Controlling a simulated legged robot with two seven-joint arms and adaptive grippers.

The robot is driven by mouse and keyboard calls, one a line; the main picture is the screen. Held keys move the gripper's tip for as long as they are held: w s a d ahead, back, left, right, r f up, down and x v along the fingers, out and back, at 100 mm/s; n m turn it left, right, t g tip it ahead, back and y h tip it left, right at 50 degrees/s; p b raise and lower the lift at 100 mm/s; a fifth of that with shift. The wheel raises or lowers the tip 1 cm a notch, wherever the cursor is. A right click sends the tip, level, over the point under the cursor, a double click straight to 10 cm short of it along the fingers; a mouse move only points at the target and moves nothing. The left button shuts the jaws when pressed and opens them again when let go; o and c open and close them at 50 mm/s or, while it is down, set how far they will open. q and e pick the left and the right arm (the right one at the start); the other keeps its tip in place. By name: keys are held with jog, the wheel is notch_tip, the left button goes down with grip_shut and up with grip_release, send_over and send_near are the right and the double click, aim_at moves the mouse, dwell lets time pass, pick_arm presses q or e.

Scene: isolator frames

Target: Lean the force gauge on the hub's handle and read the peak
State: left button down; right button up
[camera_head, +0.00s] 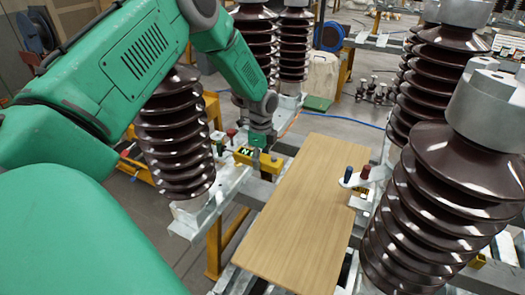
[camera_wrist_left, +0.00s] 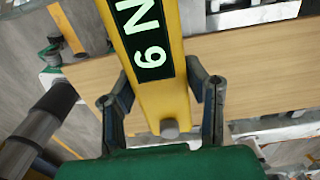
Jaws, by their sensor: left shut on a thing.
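The force gauge is a yellow bar (camera_head: 258,161) with a black display, which shows larger in the left wrist view (camera_wrist_left: 161,98). The display bears a pale N and one digit, a 6 or 9 depending on which way up it is read. My left gripper (camera_head: 264,148) is shut on the gauge; its dark fingers (camera_wrist_left: 166,95) lie on both sides of it. A pale plate with a dark blue handle (camera_head: 348,174) and a red handle (camera_head: 365,172) sits at the board's right edge, apart from the gauge. I cannot tell which handle is the hub's. My right gripper is not in view.
Brown ribbed insulators stand at left (camera_head: 175,135) and right (camera_head: 440,200). Another red-topped handle (camera_head: 231,135) stands close left of the gauge. A metal frame runs under the board.

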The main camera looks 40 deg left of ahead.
aim_at(274, 157)
pick_arm(q)
jog(key=shift+w+d, duration=0.25)
jog(key=shift+d, duration=0.45)
jog(key=shift+w+d, duration=0.2)
jog(key=shift+d, duration=0.55)
jog(key=shift+w+d, duration=0.25)
jog(key=shift+d, duration=0.45)
jog(key=shift+r+p, duration=3.65)
jog(key=shift+r, duration=3.9)
